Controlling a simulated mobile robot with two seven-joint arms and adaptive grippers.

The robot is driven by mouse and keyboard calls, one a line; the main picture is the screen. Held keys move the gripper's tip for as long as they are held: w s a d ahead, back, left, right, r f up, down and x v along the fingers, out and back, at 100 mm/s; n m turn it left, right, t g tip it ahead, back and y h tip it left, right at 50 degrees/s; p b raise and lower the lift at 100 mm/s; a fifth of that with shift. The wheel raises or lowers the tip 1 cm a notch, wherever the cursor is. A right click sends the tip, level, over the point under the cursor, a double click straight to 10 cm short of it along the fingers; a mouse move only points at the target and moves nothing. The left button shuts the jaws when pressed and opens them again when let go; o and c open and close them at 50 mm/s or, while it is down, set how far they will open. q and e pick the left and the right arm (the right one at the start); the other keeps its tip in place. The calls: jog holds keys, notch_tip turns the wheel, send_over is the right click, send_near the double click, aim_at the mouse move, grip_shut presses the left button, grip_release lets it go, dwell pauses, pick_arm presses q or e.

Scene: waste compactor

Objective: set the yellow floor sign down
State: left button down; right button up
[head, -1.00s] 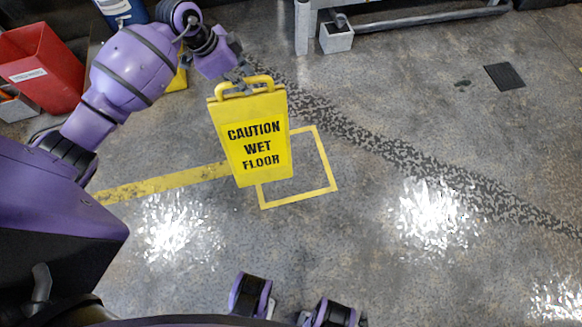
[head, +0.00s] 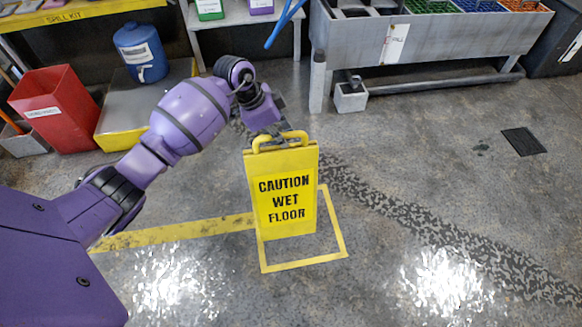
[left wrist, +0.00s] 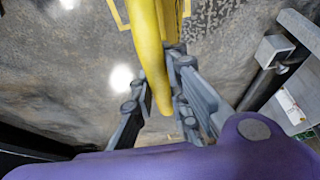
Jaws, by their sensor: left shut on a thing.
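The yellow floor sign (head: 285,200), lettered "CAUTION WET FLOOR", hangs upright below my left gripper (head: 266,134) in the head view. The gripper is shut on the sign's top handle. In the left wrist view, the yellow handle (left wrist: 150,55) lies between the gripper's grey fingers (left wrist: 158,92). A yellow square outline (head: 305,264) is painted on the floor; the sign covers its left and rear part in the head view. I cannot tell whether the sign's lower edge touches the floor. My right gripper is not in view.
A red bin (head: 58,112), a blue drum (head: 141,52) on a yellow-edged platform (head: 120,138), and a grey trough bench (head: 440,45) stand at the back. A small grey block (head: 350,98) sits by the bench leg. Open floor lies in front and right.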

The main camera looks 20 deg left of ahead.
pick_arm(q)
jog(key=b, duration=0.2)
send_over(301, 162)
jog(key=a, duration=0.2)
jog(key=f, duration=0.4)
jog(key=shift+s+d+f, duration=0.1)
jog(key=shift+d+f, duration=0.1)
jog(key=shift+f, duration=0.05)
jog(key=shift+d+f, duration=0.45)
jog(key=f+b, duration=0.1)
jog(key=f, duration=0.1)
jog(key=f+b, duration=0.1)
jog(key=shift+d+f, duration=0.2)
jog(key=shift+f, duration=0.2)
jog(key=shift+r, duration=0.15)
jog(key=c, duration=1.7)
grip_release()
jog(key=shift+f, duration=0.2)
jog(key=shift+r, duration=0.1)
